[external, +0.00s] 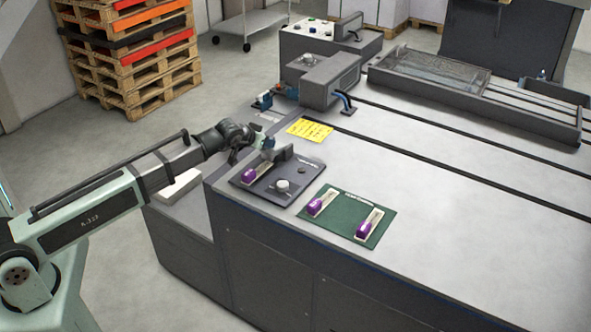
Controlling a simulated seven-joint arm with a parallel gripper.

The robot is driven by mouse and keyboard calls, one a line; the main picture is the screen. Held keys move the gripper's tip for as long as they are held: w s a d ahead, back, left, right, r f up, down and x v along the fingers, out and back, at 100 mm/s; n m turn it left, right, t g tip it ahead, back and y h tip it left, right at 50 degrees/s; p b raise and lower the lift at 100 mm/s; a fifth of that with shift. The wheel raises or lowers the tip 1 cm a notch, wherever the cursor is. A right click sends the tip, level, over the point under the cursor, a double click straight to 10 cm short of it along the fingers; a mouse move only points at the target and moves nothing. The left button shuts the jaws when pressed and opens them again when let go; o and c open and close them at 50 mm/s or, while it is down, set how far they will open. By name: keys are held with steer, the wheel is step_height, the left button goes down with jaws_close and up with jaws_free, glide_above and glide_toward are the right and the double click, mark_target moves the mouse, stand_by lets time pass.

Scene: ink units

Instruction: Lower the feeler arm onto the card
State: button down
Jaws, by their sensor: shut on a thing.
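My gripper (265,147) is over the back of a dark test plate (262,194) near the left edge of the bench. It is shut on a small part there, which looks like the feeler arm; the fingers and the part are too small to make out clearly. A dark block (284,153) stands just to the right of the gripper. An ink unit with a purple end (250,175) and a pale strip lies on the plate, in front of the gripper. I cannot tell whether the feeler arm touches it. A white knob (283,186) sits on the plate.
A green mat (340,217) holds two more purple-ended units (315,207) (363,230). A yellow sheet (310,130) lies behind the plate. A grey machine head (330,80) stands farther back.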

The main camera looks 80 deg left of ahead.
steer(key=shift+s+d+f, duration=0.3)
steer(key=shift+f, duration=0.25)
steer(key=shift+s+d+f, duration=0.25)
steer(key=shift+f, duration=0.3)
steer(key=c, duration=0.8)
jaws_free()
steer(key=shift+o, duration=0.2)
steer(key=shift+a, duration=0.1)
steer(key=shift+r, duration=0.1)
steer(key=v, duration=1.3)
steer(key=shift+s+d+r, duration=0.15)
steer(key=shift+d+r, duration=0.1)
steer(key=shift+f, duration=0.15)
